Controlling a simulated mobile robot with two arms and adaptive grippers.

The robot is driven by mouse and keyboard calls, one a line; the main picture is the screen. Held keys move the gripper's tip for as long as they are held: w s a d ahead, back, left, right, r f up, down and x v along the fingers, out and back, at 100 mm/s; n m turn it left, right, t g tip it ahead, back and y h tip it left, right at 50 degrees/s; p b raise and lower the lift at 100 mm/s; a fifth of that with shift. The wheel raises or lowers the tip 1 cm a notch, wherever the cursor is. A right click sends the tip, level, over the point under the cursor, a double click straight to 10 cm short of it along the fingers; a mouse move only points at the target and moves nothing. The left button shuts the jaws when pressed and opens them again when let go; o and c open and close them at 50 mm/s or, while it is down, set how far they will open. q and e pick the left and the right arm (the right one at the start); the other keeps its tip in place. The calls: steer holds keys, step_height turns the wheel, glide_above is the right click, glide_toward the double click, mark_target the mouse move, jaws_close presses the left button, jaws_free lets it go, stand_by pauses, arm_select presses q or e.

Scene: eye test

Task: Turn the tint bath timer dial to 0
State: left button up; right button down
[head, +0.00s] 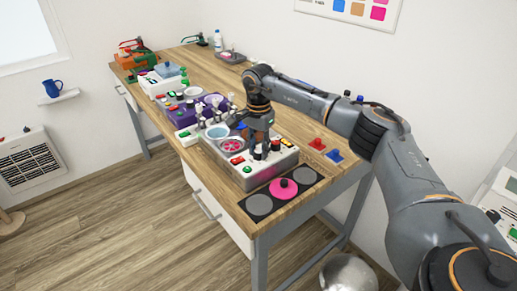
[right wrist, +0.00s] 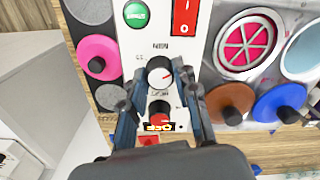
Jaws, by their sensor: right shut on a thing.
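The tint bath unit (head: 225,172) stands at the front of the wooden bench. Its white panel (right wrist: 145,42) shows a green button, a red switch and two dials. A second dial (right wrist: 160,112) sits beside a small lit display. My left gripper is not in view.
A black mat (head: 310,201) with grey circles and a pink knobbed disc lies in front of the unit. Brown (right wrist: 231,101) and blue (right wrist: 279,103) knobbed discs are close beside the fingers. A purple rack (head: 203,108) stands farther back.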

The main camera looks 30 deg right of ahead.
mark_target(259, 151)
steer(key=shift+n, duration=0.3)
steer(key=c, duration=1)
jaws_free()
step_height(259, 151, up, 12)
